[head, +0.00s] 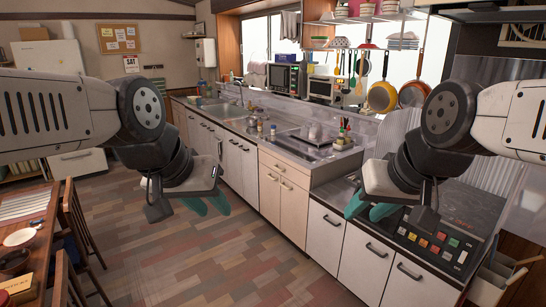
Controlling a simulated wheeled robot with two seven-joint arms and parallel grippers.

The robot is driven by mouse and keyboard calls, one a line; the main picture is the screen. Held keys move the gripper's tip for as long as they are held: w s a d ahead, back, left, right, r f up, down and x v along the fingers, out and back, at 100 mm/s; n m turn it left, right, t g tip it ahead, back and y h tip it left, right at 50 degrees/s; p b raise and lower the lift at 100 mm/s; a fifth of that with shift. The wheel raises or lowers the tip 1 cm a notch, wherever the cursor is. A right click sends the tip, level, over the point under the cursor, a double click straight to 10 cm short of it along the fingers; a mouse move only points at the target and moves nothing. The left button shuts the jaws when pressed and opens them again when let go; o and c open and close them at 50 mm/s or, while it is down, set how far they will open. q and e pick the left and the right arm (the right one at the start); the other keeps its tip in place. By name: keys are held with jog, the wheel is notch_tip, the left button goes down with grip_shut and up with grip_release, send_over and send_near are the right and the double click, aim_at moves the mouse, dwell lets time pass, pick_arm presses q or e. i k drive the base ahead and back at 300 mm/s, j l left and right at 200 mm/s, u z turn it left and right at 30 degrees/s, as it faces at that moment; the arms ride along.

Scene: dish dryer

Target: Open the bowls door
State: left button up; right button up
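A long row of pale cabinet doors with dark handles runs under the kitchen counter. White doors (240,164) are in the middle, and more white doors (362,262) are at the lower right. I cannot tell which door is the bowls door; the doors I see look shut. My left gripper (217,208) hangs left of the middle cabinets, with its two teal fingers apart and nothing between them. My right gripper (367,213) is above the lower right cabinets, its teal fingers apart and empty. Neither gripper visibly holds a handle.
A panel with coloured buttons (436,243) lies on the right counter. A wooden table (30,240) with dishes and chairs stands at the left. Pans (382,97) hang above the counter. The floor (200,262) between table and cabinets is clear.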

aim_at(232, 164)
jog(key=i+j+u, duration=0.25)
jog(key=i, duration=0.3)
jog(key=i+l+u, duration=0.1)
jog(key=i+u, duration=0.15)
jog(key=i, duration=0.3)
jog(key=i+u, duration=0.25)
jog(key=i, duration=0.3)
jog(key=i+l+u, duration=0.25)
jog(key=i, duration=0.3)
jog(key=i+z, duration=0.15)
jog(key=i, duration=0.3)
jog(key=i+j+z, duration=0.15)
jog(key=i, duration=0.35)
jog(key=i+z, duration=0.15)
jog(key=i, duration=0.3)
jog(key=i+j+z, duration=0.15)
jog(key=i, duration=0.35)
jog(key=i+z, duration=0.4)
jog(key=i+j+z, duration=0.15)
jog(key=z, duration=0.3)
jog(key=i, duration=0.1)
